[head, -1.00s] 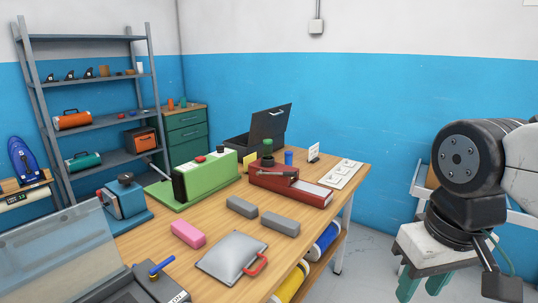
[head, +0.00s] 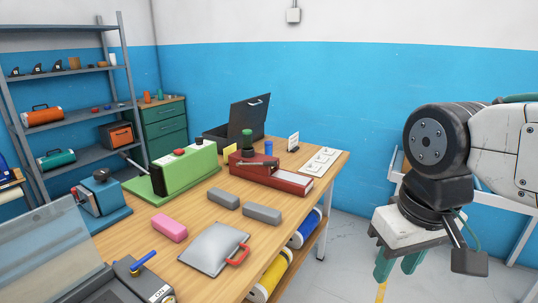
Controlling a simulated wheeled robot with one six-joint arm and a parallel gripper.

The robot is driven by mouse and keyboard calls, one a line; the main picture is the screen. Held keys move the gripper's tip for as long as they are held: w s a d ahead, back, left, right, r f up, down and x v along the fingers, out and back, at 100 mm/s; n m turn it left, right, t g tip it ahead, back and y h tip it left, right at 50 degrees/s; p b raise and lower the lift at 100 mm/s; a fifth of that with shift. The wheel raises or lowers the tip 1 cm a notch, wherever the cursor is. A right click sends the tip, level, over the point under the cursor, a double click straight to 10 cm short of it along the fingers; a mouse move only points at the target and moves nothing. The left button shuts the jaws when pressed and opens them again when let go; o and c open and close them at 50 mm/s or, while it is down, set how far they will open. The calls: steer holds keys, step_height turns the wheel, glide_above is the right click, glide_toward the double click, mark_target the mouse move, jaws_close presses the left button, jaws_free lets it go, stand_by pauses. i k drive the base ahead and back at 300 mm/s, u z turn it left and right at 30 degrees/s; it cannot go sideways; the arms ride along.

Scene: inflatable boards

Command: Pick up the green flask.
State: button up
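A green cylinder with a dark band (head: 247,140) stands upright at the back of the red device on the wooden table; it may be the green flask, but it is too small to be sure. A teal-green cylinder with a dark handle (head: 56,159) lies on its side on a shelf at the left; it too could be the flask. My gripper (head: 398,265) is at the right, beyond the table's right side and far from both. Its two green fingers point down and stand apart, with nothing seen between them. Their tips are in view.
The wooden table (head: 208,190) holds a green machine (head: 185,170), red device (head: 270,178), grey blocks (head: 262,214), pink block (head: 170,229) and grey plate with red handle (head: 212,248). An open black case (head: 240,122) stands behind. Floor at the right is clear (head: 345,240).

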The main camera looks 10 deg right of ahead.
mark_target(247, 140)
steer(key=z, duration=1.45)
steer(key=i, duration=2.3)
steer(key=u, duration=2.85)
steer(key=i, duration=0.5)
steer(key=u, duration=0.1)
